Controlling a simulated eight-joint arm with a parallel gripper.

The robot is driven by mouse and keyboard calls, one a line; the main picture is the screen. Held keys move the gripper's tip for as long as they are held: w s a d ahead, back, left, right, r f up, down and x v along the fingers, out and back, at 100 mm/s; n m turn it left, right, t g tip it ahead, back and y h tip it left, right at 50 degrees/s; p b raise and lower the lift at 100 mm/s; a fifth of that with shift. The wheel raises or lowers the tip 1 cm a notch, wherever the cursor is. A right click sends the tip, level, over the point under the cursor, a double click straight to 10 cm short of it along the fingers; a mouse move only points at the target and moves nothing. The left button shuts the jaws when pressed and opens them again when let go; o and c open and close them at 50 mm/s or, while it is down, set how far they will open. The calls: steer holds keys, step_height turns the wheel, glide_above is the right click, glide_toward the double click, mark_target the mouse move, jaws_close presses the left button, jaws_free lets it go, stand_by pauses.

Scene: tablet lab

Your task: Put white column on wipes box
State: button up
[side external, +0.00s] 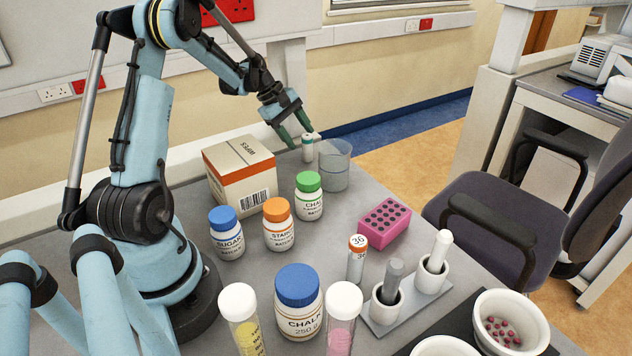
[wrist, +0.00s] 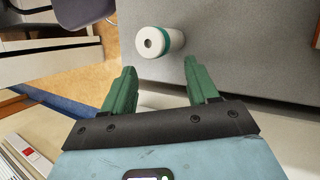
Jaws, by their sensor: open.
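The white column (side external: 308,150), a small white cylinder with a green band, stands upright near the far edge of the grey bench. It also shows in the wrist view (wrist: 151,42), with a hole in its top, just beyond my fingertips and roughly in line with the gap between them. My gripper (side external: 296,133) is open and empty, its green fingers pointing down close to the column's top; the fingers also show in the wrist view (wrist: 160,67). The wipes box (side external: 246,188), white and orange with a barcode, sits to the left of the column; its top looks clear.
A clear beaker (side external: 335,168) stands right beside the column. Green-capped (side external: 309,196), orange-capped (side external: 278,226) and blue-capped (side external: 226,233) bottles stand in front of the box. A pink tube rack (side external: 385,222) and mortars with pestles (side external: 387,300) are nearer. A chair (side external: 520,220) stands beyond the bench.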

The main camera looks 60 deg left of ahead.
mark_target(307, 148)
steer(key=r+m+y, duration=0.1)
steer(key=m, duration=0.1)
steer(key=w+r+m+g+y, duration=0.1)
steer(key=m, duration=0.4)
steer(key=shift+w+d+r+y, duration=0.15)
steer(key=shift+d+r+y, duration=0.2)
steer(key=shift+r+y, duration=0.05)
steer(key=d+r+m+g, duration=0.1)
steer(key=m, duration=0.3)
steer(key=r+m+g, duration=0.1)
steer(key=r+m, duration=0.1)
steer(key=m, duration=0.2)
steer(key=d+r+m+g, duration=0.1)
steer(key=m, duration=0.4)
steer(key=shift+d+r, duration=0.25)
steer(key=shift+d, duration=0.05)
steer(key=m, duration=0.1)
steer(key=r+m, duration=0.1)
steer(key=m, duration=0.2)
steer(key=shift+d+r+g+y, duration=0.3)
steer(key=shift+d+g, duration=0.05)
steer(key=shift+g, duration=0.05)
steer(key=shift+f, duration=0.1)
steer(key=f, duration=1.1)
steer(key=shift+s+f, duration=0.25)
steer(key=shift+f, duration=0.15)
